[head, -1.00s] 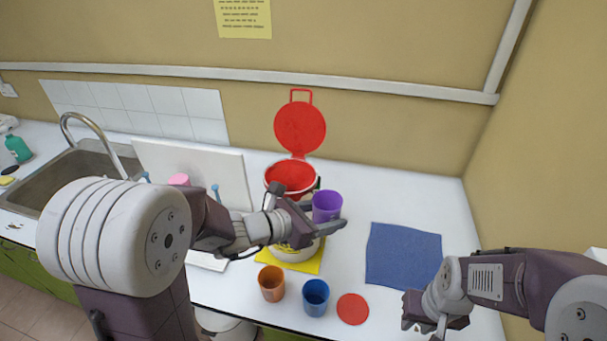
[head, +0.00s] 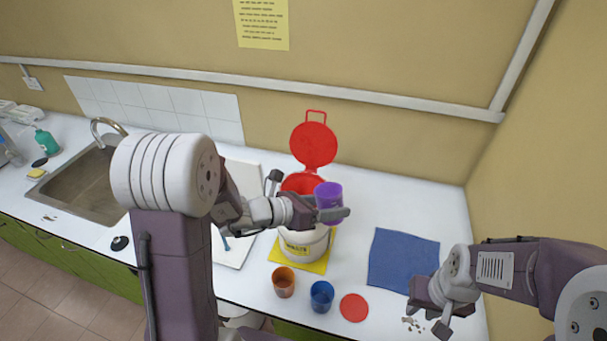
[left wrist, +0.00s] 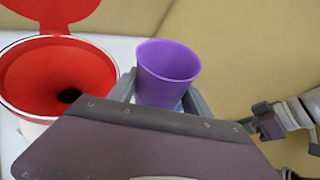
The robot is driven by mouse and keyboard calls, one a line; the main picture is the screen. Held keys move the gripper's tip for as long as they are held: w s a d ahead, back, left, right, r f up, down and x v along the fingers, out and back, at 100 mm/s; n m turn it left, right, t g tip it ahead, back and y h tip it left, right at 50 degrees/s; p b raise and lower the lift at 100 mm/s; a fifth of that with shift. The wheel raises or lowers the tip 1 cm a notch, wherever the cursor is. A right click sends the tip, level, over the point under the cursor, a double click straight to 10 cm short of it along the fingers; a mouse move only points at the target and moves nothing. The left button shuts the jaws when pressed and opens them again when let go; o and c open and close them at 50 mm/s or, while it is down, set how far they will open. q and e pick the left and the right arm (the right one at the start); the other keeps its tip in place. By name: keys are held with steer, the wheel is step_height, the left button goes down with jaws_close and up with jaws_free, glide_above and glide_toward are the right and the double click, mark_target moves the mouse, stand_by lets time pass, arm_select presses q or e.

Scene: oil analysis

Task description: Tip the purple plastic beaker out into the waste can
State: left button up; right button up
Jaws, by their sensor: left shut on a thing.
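The purple plastic beaker (head: 328,195) is held in my left gripper (head: 331,213), which is shut on it. The beaker looks roughly upright, at the right front of the waste can's mouth in the head view. In the left wrist view the beaker (left wrist: 168,68) stands between the fingers, right of the can's red funnel-like top (left wrist: 60,75) with its dark hole. Its contents are not visible. The waste can (head: 303,245) is white with a red top and its red lid (head: 313,145) raised; my gripper partly hides it. My right gripper (head: 430,316) looks open and empty, low at the right.
The can stands on a yellow mat (head: 318,267). An orange cup (head: 284,281), a blue cup (head: 321,296) and a red disc (head: 354,308) are in front. A blue cloth (head: 403,262) lies to the right. The sink (head: 85,185) is at the left.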

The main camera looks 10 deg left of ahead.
mark_target(323, 194)
arm_select(q)
steer(key=r+n+p, duration=0.1)
steer(key=p, duration=0.1)
steer(key=w+a+r+h+p, duration=0.1)
steer(key=p, duration=0.1)
steer(key=a+r+n+g+p, duration=0.1)
steer(key=p, duration=0.1)
steer(key=shift+w+n+h, duration=0.3)
steer(key=shift+w+h, duration=0.1)
steer(key=shift+w+a+f+n+h, duration=0.15)
steer(key=shift+f+n+h, duration=0.25)
steer(key=shift+f+n, duration=0.25)
steer(key=shift+r+n+p, duration=0.55)
steer(key=shift+r+p, duration=0.05)
steer(key=shift+p, duration=0.15)
steer(key=shift+n+h, duration=0.3)
steer(key=shift+h, duration=0.1)
steer(key=shift+f, duration=0.2)
steer(key=shift+f+n+h+b, duration=0.15)
steer(key=shift+n+h+b, duration=0.2)
steer(key=shift+n, duration=0.15)
steer(key=shift+r+n+h, duration=0.25)
steer(key=shift+r+n, duration=0.2)
steer(key=shift+n, duration=0.25)
steer(key=shift+w+a+g, duration=0.1)
steer(key=shift+g, duration=0.3)
steer(key=shift+w+a+f+n+h+b, duration=0.25)
steer(key=shift+w+a+n+h+b, duration=0.1)
steer(key=shift+w+a+n, duration=0.2)
